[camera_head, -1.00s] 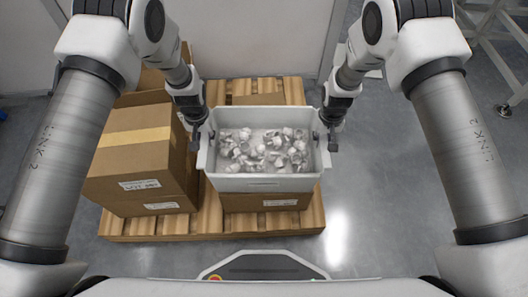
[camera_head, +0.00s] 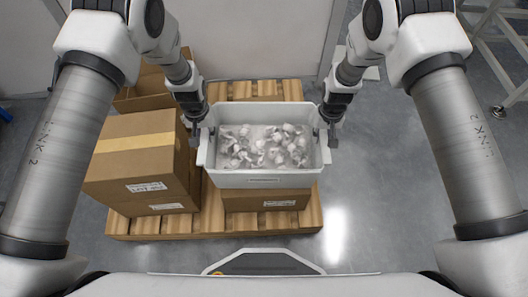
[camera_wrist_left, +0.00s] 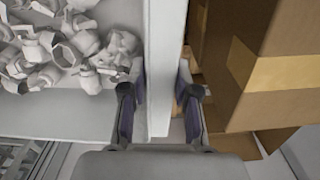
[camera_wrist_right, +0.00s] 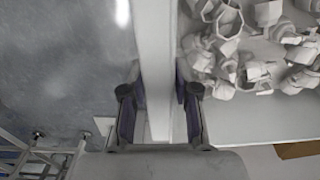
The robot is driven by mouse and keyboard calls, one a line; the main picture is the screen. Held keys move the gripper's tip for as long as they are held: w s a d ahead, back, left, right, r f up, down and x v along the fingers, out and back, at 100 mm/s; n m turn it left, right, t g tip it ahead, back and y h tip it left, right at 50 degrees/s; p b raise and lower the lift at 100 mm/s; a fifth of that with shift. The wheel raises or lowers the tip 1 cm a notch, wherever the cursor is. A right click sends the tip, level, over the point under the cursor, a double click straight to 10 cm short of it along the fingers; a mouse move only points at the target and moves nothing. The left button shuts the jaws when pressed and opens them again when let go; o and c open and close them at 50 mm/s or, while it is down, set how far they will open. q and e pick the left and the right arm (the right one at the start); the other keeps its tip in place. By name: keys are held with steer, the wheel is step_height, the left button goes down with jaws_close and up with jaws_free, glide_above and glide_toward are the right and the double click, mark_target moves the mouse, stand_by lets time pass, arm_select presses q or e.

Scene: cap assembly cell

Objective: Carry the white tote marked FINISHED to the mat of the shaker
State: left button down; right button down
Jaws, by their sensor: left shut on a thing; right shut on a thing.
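The white tote (camera_head: 262,180) is in the middle of the head view, above a cardboard box on the pallet. It holds many whitish cap-like parts (camera_head: 262,146). A small label is on its front wall, too small to read. My left gripper (camera_head: 203,140) is shut on the tote's left wall; in the left wrist view its fingers (camera_wrist_left: 158,95) straddle the wall's rim. My right gripper (camera_head: 327,138) is shut on the right wall, and the right wrist view shows its fingers (camera_wrist_right: 158,95) on both sides of that rim. The shaker and its mat are not in view.
A wooden pallet (camera_head: 300,222) carries a box (camera_head: 265,201) under the tote and taller stacked boxes (camera_head: 135,165) close to its left. A wall stands behind. Grey floor (camera_head: 385,190) is open at the right; a metal frame (camera_head: 495,50) stands at the far right.

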arm_select(q)
steer(key=shift+r, duration=0.1)
arm_select(e)
steer(key=shift+r, duration=0.15)
stand_by(0.6)
